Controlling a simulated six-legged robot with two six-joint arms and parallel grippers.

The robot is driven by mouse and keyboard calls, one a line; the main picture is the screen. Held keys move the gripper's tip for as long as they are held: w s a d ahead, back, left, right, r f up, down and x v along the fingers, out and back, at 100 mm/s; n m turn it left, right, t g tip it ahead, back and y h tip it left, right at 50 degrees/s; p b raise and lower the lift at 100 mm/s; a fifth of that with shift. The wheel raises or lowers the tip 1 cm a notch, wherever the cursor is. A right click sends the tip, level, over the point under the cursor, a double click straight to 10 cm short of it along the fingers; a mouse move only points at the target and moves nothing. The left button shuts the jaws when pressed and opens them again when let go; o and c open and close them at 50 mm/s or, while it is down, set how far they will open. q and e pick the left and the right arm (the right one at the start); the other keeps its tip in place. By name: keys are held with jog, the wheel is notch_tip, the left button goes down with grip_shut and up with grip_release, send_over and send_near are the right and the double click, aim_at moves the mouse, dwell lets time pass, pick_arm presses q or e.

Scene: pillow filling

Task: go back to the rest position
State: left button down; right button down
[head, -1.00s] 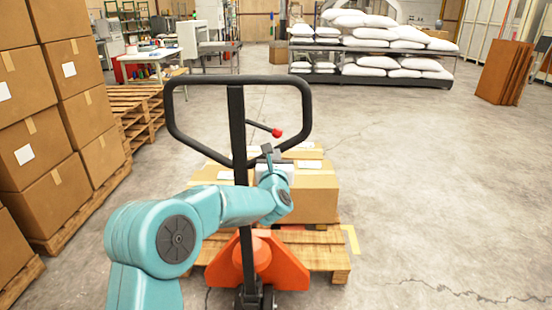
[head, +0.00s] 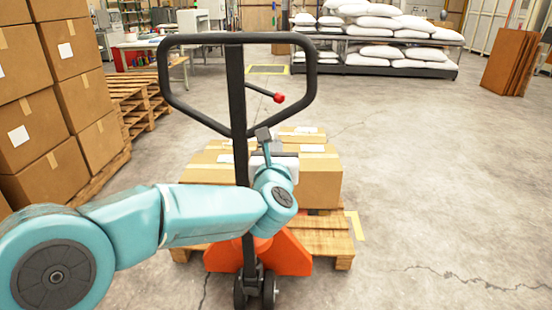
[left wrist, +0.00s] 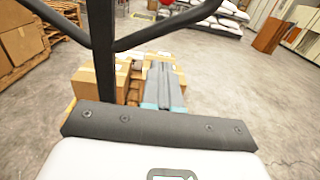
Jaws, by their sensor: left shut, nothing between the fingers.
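My left gripper (head: 264,136) is in the middle of the head view, just right of the pallet jack's upright and below its handle loop. It is shut and empty. In the left wrist view its dark fingers (left wrist: 163,84) point away over the boxes, held together. My left arm reaches in from the lower left and crosses in front of the jack's column. The right gripper does not show in either view.
The pallet jack's black handle (head: 240,90) stands close ahead, with a red-tipped lever and orange base (head: 285,255). Cartons (head: 320,183) lie on a wooden pallet (head: 335,243). Stacked boxes (head: 83,100) stand left. White sacks (head: 385,52) lie on racks behind. The right floor is clear.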

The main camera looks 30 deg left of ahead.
pick_arm(q)
jog(key=shift+s+d, duration=0.2)
jog(key=shift+s, duration=0.2)
jog(key=shift+r, duration=0.1)
